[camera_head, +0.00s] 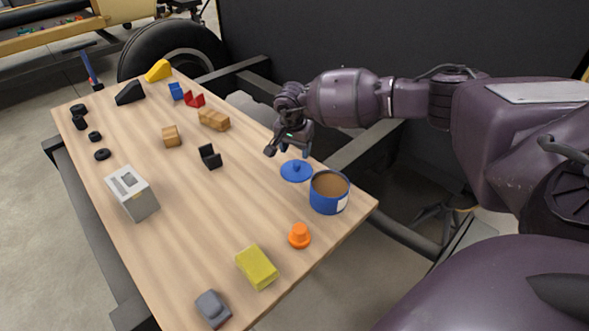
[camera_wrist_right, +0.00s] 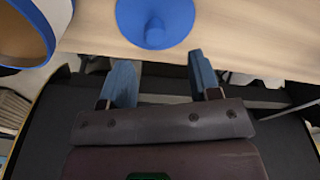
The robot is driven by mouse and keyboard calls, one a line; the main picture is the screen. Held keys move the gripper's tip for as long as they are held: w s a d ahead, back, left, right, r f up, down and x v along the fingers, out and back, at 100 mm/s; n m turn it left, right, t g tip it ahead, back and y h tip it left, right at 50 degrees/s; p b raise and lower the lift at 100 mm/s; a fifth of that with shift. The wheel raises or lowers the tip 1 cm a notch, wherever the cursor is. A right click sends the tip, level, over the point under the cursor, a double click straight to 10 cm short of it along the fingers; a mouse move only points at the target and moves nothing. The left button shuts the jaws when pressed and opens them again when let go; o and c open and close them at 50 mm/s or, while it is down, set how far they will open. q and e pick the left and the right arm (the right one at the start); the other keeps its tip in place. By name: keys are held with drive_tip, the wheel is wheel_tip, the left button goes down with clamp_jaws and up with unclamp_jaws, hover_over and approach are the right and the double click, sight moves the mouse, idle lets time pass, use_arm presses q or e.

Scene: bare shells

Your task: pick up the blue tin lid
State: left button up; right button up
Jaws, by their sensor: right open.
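The blue tin lid (camera_head: 296,171) lies flat on the wooden table, a round disc with a small knob in its middle. It stands beside the blue tin (camera_head: 329,192), which is open at the top and brown inside. My right gripper (camera_head: 287,152) is just behind the lid, near the table's far right edge, open and empty. In the right wrist view the lid (camera_wrist_right: 154,14) is at the top middle, beyond the open fingers (camera_wrist_right: 162,80). The tin (camera_wrist_right: 28,35) shows at the top left there. My left gripper is not in view.
An orange knobbed piece (camera_head: 299,235) and a yellow block (camera_head: 257,267) stand nearer on the table (camera_head: 200,240). A black bracket (camera_head: 210,156) and brown blocks (camera_head: 214,119) lie left of the lid. A grey box (camera_head: 132,192) stands at the left edge.

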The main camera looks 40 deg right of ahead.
sight(297, 163)
drive_tip(key=shift+s+f, duration=0.1)
drive_tip(key=shift+f, duration=0.4)
wheel_tip(297, 163, down, 4)
drive_tip(key=shift+s+f+b, duration=0.1)
drive_tip(key=shift+f+b, duration=0.05)
drive_tip(key=shift+b, duration=0.45)
drive_tip(key=shift+c, duration=0.3)
drive_tip(key=c, duration=1)
